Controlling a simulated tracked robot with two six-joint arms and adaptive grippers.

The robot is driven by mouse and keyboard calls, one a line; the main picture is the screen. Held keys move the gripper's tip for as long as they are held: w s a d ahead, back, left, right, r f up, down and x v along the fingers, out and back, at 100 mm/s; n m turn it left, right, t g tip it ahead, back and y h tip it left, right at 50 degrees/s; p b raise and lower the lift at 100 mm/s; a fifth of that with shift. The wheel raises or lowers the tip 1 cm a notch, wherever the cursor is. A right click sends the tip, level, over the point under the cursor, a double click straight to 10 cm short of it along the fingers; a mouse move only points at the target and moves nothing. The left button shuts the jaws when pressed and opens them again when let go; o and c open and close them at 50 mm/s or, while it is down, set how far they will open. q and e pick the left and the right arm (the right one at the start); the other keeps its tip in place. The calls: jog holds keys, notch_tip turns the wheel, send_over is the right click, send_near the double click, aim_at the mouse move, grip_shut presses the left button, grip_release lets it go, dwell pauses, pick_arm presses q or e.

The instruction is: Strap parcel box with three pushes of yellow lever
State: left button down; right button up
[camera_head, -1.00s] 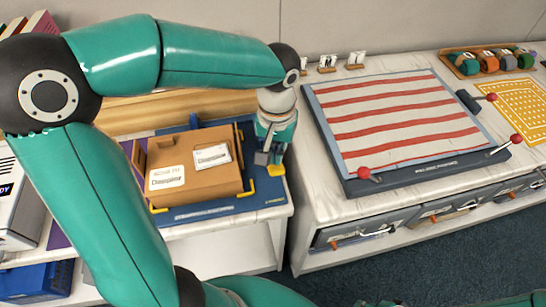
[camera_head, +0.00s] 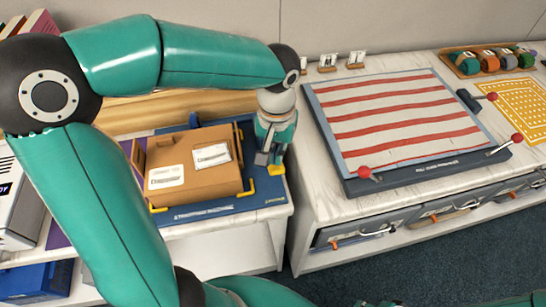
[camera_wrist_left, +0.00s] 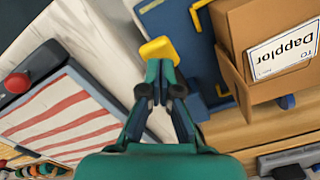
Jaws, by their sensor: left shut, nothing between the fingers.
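The parcel box (camera_head: 190,172) is a brown carton with white labels, sitting on the blue strapping machine (camera_head: 225,207) on the left counter. Its side and a label reading "Dapplor" show in the left wrist view (camera_wrist_left: 240,75). The yellow lever (camera_head: 277,170) is at the machine's right side. My left gripper (camera_head: 268,156) is shut and empty, pointing down at the lever. In the left wrist view, the closed fingertips (camera_wrist_left: 159,72) are right at the yellow lever pad (camera_wrist_left: 158,50); whether they touch it I cannot tell. My right gripper is not in view.
A striped red and white panel (camera_head: 400,120) with red-knobbed levers lies on the right counter. Tape rolls (camera_head: 490,62) sit in a tray behind it. A gap separates the two counters. My left arm passes over the left counter.

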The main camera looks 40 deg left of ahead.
aim_at(276, 167)
pick_arm(q)
jog(key=shift+f+b, duration=2.25)
jog(key=shift+f, duration=0.6)
jog(key=shift+r+p, duration=3.8)
jog(key=shift+r, duration=0.8)
jog(key=shift+f, duration=0.1)
